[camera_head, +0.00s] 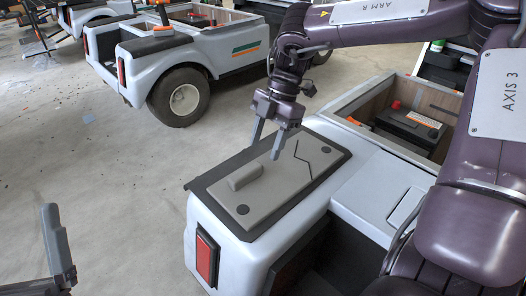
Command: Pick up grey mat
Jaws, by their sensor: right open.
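The grey mat (272,192) lies flat on a dark base on the rear deck of the near cart (205,215). It has a raised rounded block on its left part, dark round spots near two corners and a dark zigzag line. My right gripper (267,148) is open and empty, pointing down over the mat's far side. Its fingertips look close to the mat, but I cannot tell whether they touch it. My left gripper (57,245) is only partly in view at the lower left, away from the mat, its jaw opening unclear.
A second cart (180,60) stands at the back left. The concrete floor (120,190) left of the near cart is mostly clear.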

